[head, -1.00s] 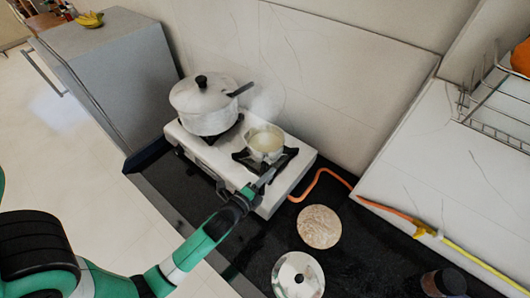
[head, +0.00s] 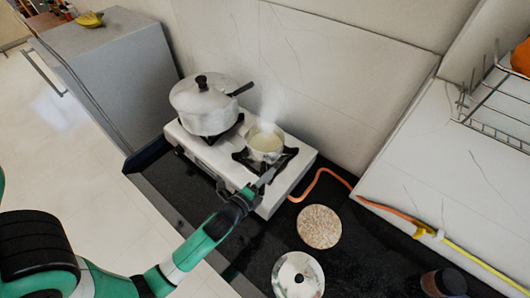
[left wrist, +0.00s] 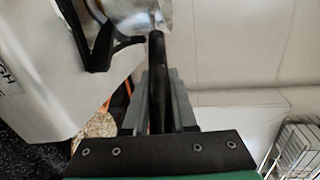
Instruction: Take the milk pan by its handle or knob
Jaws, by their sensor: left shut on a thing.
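The milk pan (head: 264,144) is a small metal pan with pale, steaming liquid in it. It stands on the right burner of the white stove (head: 290,183) in the head view. Its handle points toward the front of the stove. My left gripper (head: 259,187) is at that handle. In the left wrist view the dark handle (left wrist: 156,62) runs down between the two fingers of my left gripper (left wrist: 160,100), which is shut on it. Part of the pan's metal side (left wrist: 135,14) shows at the top there. My right gripper is not in view.
A large lidded pot (head: 205,104) stands on the left burner, close beside the milk pan. On the dark counter lie a round speckled board (head: 319,227) and a metal lid (head: 298,276). An orange hose (head: 330,174) runs right from the stove.

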